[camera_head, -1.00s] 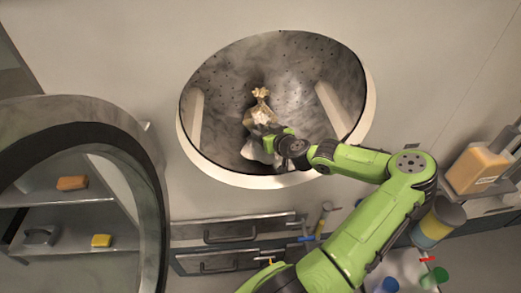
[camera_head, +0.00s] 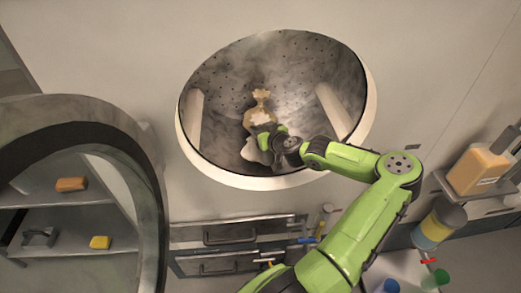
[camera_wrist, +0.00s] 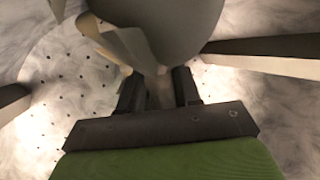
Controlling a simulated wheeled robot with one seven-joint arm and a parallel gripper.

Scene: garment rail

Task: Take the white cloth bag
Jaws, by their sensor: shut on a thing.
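The white cloth bag (camera_head: 259,117) is inside the round metal drum, with a tan, gathered top and a paler lower part. In the wrist view its pale body (camera_wrist: 180,22) fills the top middle, and a narrow pale part of it runs down between my fingers. My gripper (camera_head: 264,134) reaches into the drum from the right and is shut on the bag. It also shows in the wrist view (camera_wrist: 159,88), with a dark finger on each side of the pale cloth. My gripper hides part of the bag's middle in the head view.
The drum (camera_head: 295,70) has a perforated back wall, pale paddles (camera_head: 333,106) at both sides and a raised white rim (camera_head: 370,95). The open round door (camera_head: 155,190) stands at left. Drawers (camera_head: 230,233) lie below. An orange container (camera_head: 477,169) stands on the right shelf.

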